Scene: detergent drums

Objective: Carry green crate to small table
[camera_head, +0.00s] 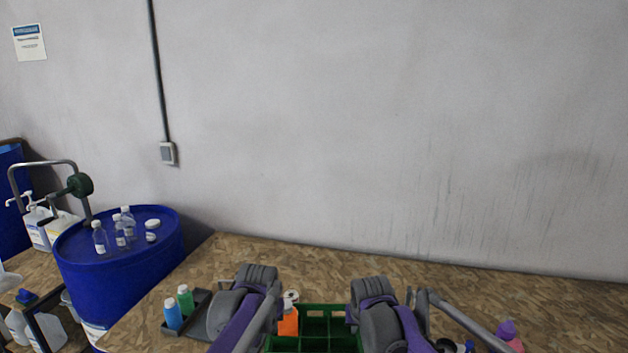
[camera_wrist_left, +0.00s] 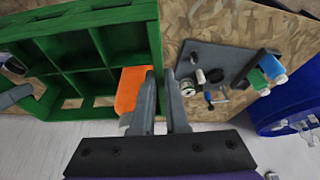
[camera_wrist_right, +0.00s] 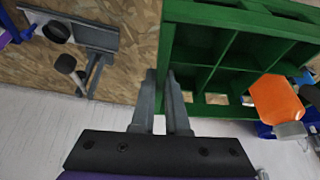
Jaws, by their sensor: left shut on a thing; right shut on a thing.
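The green crate (camera_head: 331,343), divided into compartments, shows at the bottom middle of the head view, partly cut off. It also shows in the left wrist view (camera_wrist_left: 90,20) and the right wrist view (camera_wrist_right: 225,17). An orange bottle (camera_head: 289,321) stands in one compartment. My left gripper (camera_wrist_left: 160,73) is shut on the crate's left wall beside that bottle. My right gripper (camera_wrist_right: 161,74) is shut on the crate's right wall. I cannot tell whether the crate touches the board bench below it. I cannot make out which surface is the small table.
A wood-board bench (camera_head: 310,263) runs along the wall, mostly bare at the back. A dark tray with a blue bottle (camera_head: 173,316) and a green bottle (camera_head: 186,299) lies left of the crate. A blue drum (camera_head: 125,275) carries several bottles. A pink-capped bottle (camera_head: 508,331) is at right.

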